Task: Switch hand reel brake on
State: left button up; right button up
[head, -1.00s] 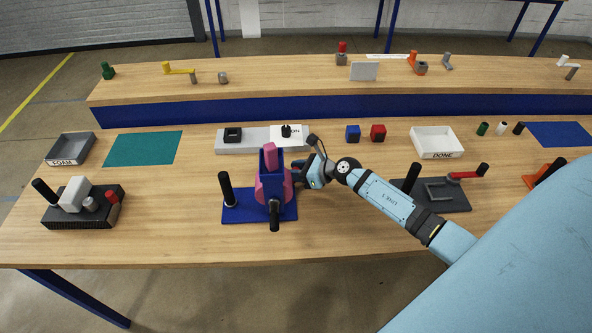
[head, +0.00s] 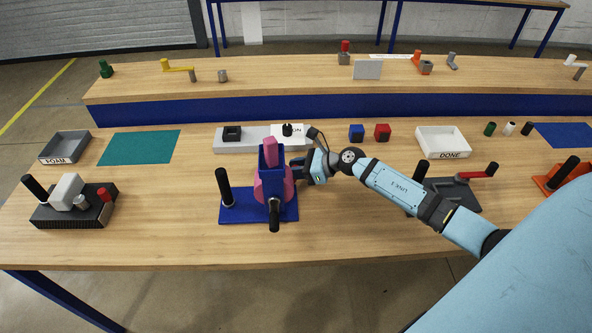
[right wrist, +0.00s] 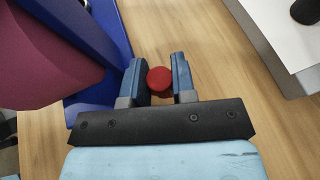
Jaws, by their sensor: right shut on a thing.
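The hand reel stands at the front middle of the bench, with a blue base and frame (head: 232,209), a pink drum (head: 260,190) and black handles. In the right wrist view, the pink drum (right wrist: 45,55) and blue frame (right wrist: 108,45) are at the left. My right gripper (head: 299,170) is at the right side of the reel. In the right wrist view my right gripper (right wrist: 159,82) is shut on a red knob (right wrist: 159,80) between its fingers. The knob's stem is hidden, and the head view does not show the knob. My left gripper is not in view.
A grey fixture (head: 236,147) with a white card (head: 292,131) stands behind the reel. A black block (head: 52,216) with handles is at left; a dark crank fixture (head: 464,196) is at right. The bench between reel and left block is clear.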

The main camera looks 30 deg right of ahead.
jog(key=o, duration=0.9)
jog(key=shift+s+d, duration=0.2)
jog(key=b+v, duration=0.1)
jog(key=v, duration=0.5)
jog(key=shift+s, duration=0.1)
jog(key=shift+s+d+r, duration=0.25)
jog(key=shift+r, duration=0.05)
